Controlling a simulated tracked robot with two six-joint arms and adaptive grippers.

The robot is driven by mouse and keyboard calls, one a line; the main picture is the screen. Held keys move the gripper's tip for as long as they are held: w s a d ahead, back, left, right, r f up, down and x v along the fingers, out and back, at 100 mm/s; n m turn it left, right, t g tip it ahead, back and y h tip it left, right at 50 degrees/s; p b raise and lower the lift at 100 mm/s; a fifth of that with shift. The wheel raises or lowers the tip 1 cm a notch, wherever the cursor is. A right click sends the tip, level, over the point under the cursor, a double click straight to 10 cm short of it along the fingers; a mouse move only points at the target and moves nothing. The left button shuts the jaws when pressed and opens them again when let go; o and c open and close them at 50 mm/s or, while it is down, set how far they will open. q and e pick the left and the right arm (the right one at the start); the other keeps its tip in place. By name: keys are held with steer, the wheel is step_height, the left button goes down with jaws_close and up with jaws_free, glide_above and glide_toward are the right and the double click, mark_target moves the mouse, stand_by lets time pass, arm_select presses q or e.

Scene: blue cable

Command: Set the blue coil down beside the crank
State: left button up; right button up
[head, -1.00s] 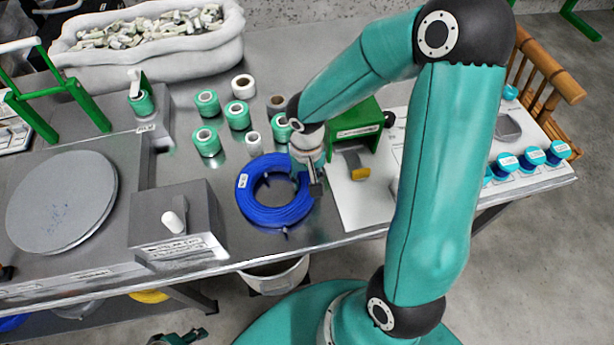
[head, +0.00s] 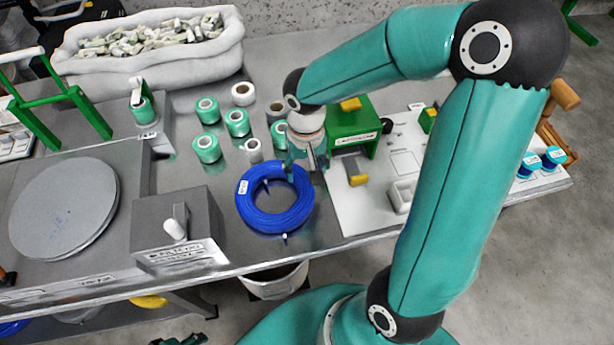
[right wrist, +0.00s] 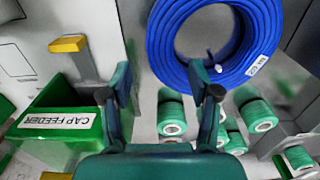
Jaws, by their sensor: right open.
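The blue coil (head: 250,213) lies flat on the metal table, just right of a grey box (head: 160,240) with a white-handled crank (head: 174,228). A narrow gap separates the coil and the box. My right gripper (head: 308,172) is open and empty, at the coil's upper right edge in the head view. In the right wrist view, the coil (right wrist: 163,45) is ahead of and beyond the spread fingertips (right wrist: 160,80), mostly to the right. A small teal and dark part at the head view's bottom edge (head: 180,340) looks like my left gripper; its fingers are unclear.
A round grey plate (head: 65,205) lies far left. The table's front edge is close before the coil.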

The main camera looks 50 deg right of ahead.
step_height(320, 180, up, 5)
steer(key=shift+p, duration=0.3)
stand_by(0.4)
